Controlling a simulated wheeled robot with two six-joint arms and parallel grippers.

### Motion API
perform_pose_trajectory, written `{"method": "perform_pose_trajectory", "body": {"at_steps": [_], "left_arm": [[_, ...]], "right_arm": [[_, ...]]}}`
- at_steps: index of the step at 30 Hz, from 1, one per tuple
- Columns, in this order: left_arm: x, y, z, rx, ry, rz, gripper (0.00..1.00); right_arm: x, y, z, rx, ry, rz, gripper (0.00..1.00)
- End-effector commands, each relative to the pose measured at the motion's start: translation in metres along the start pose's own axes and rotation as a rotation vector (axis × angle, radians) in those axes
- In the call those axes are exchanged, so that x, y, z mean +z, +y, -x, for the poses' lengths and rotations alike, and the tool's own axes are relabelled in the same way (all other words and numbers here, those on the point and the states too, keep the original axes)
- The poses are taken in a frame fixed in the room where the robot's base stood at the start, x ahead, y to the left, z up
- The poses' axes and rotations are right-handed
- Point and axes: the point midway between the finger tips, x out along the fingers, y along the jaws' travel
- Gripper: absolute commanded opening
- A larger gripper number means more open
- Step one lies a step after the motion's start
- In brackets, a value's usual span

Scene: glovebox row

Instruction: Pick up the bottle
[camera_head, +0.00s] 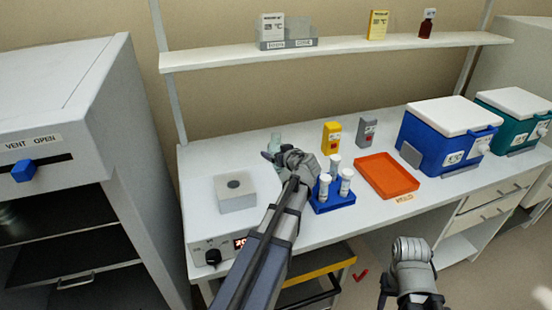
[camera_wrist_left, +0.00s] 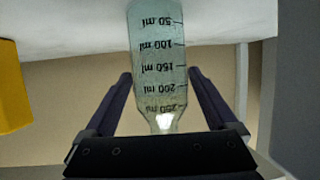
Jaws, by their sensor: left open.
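The bottle is clear, pale green glass with black millilitre marks. In the left wrist view the bottle (camera_wrist_left: 158,60) stands between the two fingers of my left gripper (camera_wrist_left: 160,75), its marks upside down and its narrower neck towards the palm. The fingers are open, with a visible gap on each side. In the head view the bottle (camera_head: 276,139) is at the back left of the bench, partly hidden behind my left gripper (camera_head: 270,156). The end of my right arm shows at the lower right, but its gripper fingers do not show.
On the bench (camera_head: 330,230) are a grey block (camera_head: 236,195), a blue rack (camera_head: 333,203) with white-capped tubes, an orange tray (camera_head: 386,176), a yellow container (camera_head: 331,140), a grey container (camera_head: 366,132) and a blue cooler (camera_head: 430,145). A shelf (camera_head: 345,48) runs above.

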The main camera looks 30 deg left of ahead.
Motion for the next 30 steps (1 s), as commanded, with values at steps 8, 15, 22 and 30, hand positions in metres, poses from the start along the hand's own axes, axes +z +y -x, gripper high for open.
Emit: {"method": "perform_pose_trajectory", "body": {"at_steps": [8, 15, 22, 30], "left_arm": [[-0.0004, -0.0003, 0.0008, 0.000, 0.000, 0.000, 0.79], [-0.0004, -0.0004, 0.0009, 0.000, 0.000, 0.000, 0.52], [-0.0003, -0.0004, 0.0009, 0.000, 0.000, 0.000, 0.26], [-0.0003, -0.0004, 0.0009, 0.000, 0.000, 0.000, 0.00]], "right_arm": [[0.0000, 0.0001, 0.0007, 0.000, 0.000, 0.000, 0.50], [0.0001, 0.0001, 0.0007, 0.000, 0.000, 0.000, 0.50], [0.0001, 0.0001, 0.0007, 0.000, 0.000, 0.000, 0.50], [0.0001, 0.0001, 0.0007, 0.000, 0.000, 0.000, 0.50]]}}
